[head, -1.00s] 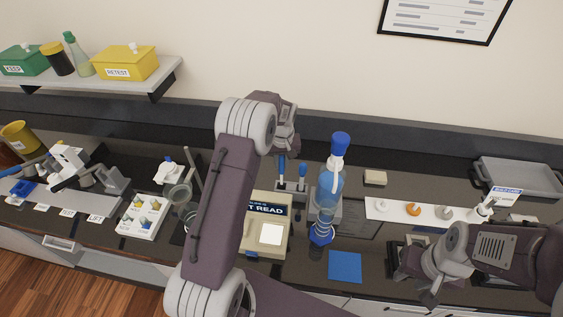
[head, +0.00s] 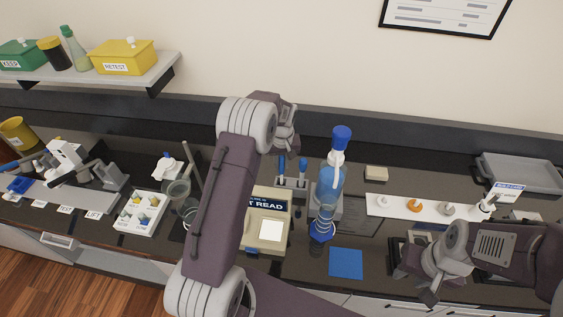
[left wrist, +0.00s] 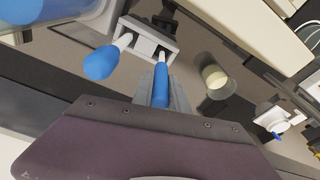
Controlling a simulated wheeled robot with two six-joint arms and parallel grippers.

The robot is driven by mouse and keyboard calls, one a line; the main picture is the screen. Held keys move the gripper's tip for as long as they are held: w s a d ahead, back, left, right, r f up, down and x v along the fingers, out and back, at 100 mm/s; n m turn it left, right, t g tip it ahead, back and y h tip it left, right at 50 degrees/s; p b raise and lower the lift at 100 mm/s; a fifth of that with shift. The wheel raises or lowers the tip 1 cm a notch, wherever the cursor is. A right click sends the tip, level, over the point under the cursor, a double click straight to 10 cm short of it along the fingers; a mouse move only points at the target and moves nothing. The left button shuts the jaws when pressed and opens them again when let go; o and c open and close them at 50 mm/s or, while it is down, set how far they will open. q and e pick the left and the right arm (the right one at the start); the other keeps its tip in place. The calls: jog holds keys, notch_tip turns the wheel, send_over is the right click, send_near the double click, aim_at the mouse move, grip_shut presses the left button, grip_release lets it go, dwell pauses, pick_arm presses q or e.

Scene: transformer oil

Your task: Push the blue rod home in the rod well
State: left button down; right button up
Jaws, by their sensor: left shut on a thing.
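The blue rod (left wrist: 160,84) is between the fingers of my left gripper (left wrist: 163,92) in the left wrist view, and the gripper is shut on it. Its thin pale end reaches the right-hand slot of the grey rod well (left wrist: 148,40). How deep it sits is hard to tell. In the head view the blue rod (head: 281,165) stands roughly upright at the left of the rod well (head: 291,183), below my left gripper (head: 286,146). A second blue-handled rod (head: 303,165) stands in the other slot. My right gripper (head: 422,280) is at the lower right; its fingertips are unclear.
A blue mat (head: 346,263) lies near the front edge. A white strip (head: 430,210) with several small items lies to the right.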

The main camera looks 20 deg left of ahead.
pick_arm(q)
jog(key=shift+f, duration=0.3)
jog(key=c, duration=1.2)
grip_release()
jog(key=shift+c, duration=0.2)
jog(key=shift+r, duration=0.1)
jog(key=r, duration=0.3)
jog(key=s+r+b, duration=0.1)
jog(key=r, duration=0.2)
jog(key=r+b, duration=0.1)
jog(key=r, duration=0.1)
jog(key=shift+s+d+r, duration=0.15)
jog(key=shift+d+r, duration=0.2)
jog(key=shift+r, duration=0.05)
